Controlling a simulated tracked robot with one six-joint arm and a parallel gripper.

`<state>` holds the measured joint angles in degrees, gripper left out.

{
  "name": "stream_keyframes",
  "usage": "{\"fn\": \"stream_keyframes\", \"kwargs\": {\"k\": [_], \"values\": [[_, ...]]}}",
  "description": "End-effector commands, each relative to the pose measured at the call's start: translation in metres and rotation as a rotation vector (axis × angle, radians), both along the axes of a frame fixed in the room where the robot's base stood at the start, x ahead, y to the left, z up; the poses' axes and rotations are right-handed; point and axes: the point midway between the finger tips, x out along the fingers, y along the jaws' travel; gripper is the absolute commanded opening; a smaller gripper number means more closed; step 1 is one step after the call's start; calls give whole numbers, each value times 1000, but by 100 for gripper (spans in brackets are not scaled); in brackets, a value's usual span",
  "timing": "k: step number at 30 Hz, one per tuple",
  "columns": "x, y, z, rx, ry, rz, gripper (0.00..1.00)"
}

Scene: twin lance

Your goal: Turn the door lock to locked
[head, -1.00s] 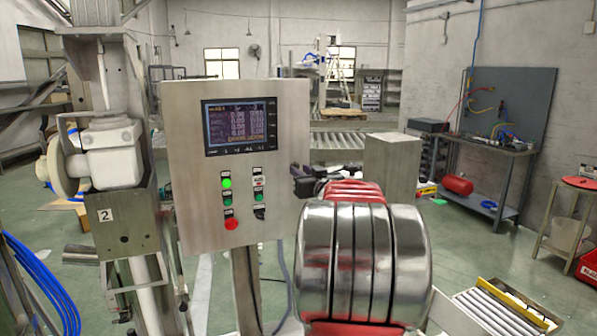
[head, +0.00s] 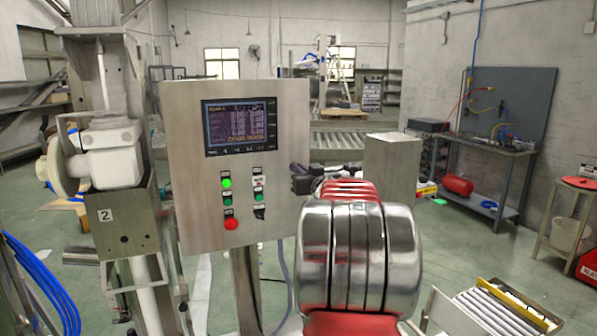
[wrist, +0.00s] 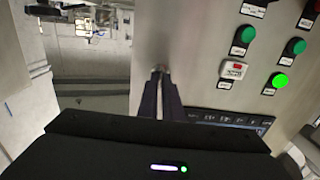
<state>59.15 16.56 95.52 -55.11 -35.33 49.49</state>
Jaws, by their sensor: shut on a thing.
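The grey metal control cabinet (head: 190,130) stands ahead with a screen and lamps on its front. It also shows upside down in the wrist view (wrist: 195,45). In the wrist view my gripper's dark fingers (wrist: 159,78) are together at the cabinet's side. They are shut on the door lock (wrist: 158,69), of which only a small metallic bit shows at the tips. Its turn position cannot be told.
The cabinet front carries a green lamp (head: 226,183), a red button (head: 231,224) and several other switches. A roller conveyor (head: 490,312) lies low at the right. Open floor shows beyond it.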

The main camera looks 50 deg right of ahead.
Motion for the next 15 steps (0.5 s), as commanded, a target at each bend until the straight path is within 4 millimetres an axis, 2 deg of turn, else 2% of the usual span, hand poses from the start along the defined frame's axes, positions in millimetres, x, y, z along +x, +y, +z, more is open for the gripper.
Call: {"fn": "stream_keyframes", "kwargs": {"k": [4, 5, 15], "values": [[1, 1, 0, 0, 0, 3, 0], [2, 7, 0, 0, 0, 5, 0], [4, 4, 0, -38, 22, 8, 0]]}}
